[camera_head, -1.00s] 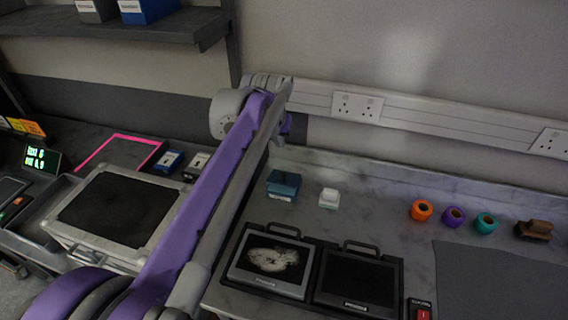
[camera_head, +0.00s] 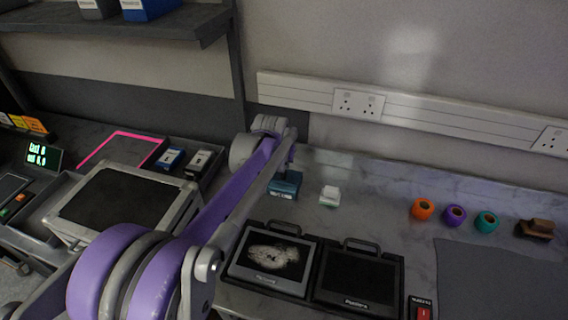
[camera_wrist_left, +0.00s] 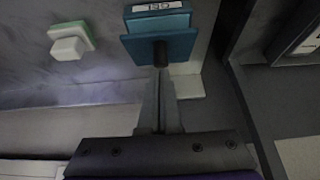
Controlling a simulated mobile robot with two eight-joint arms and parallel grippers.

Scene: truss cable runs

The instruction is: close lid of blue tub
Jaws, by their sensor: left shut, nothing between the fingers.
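The blue tub (camera_head: 286,184) is a small teal-blue box on the bench, partly hidden by my left arm in the head view. In the left wrist view the tub (camera_wrist_left: 160,20) is at the top centre, with a pale label on its far edge. A flat teal panel (camera_wrist_left: 180,48), which looks like the lid, slopes toward my gripper; I cannot tell its exact angle. My left gripper (camera_wrist_left: 160,72) is shut and empty, its tips at the panel's near edge by a dark round peg. Whether they touch is unclear. My right gripper is not in view.
A small white tub (camera_head: 330,195) stands right of the blue tub. Two framed screens (camera_head: 318,270) lie in front. Orange, purple and teal rings (camera_head: 454,215) sit farther right. The wall with a socket rail (camera_head: 350,100) is close behind. A grey case (camera_head: 120,205) is at left.

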